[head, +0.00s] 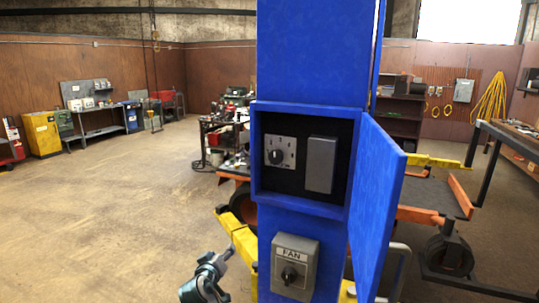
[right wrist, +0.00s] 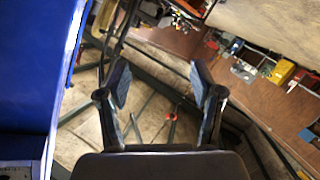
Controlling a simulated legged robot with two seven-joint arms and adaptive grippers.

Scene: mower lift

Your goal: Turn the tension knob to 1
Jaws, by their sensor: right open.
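A round black knob (head: 276,156) sits on a grey dial plate inside an open blue box on a blue post. The marks around it are too small to read, and I see no label naming it the tension knob. A second black knob (head: 289,275) is on a grey box labelled FAN, lower on the post. My right gripper (head: 222,262) is low in the head view, left of the FAN box and apart from both knobs. In the right wrist view its two fingers (right wrist: 160,82) are spread, with nothing between them. My left gripper is not in view.
A grey rectangular cover (head: 320,165) is right of the dial in the box. The blue door (head: 377,185) stands swung open to the right. Orange and yellow machinery (head: 432,190) stands behind the post. The floor (head: 110,210) at left is clear.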

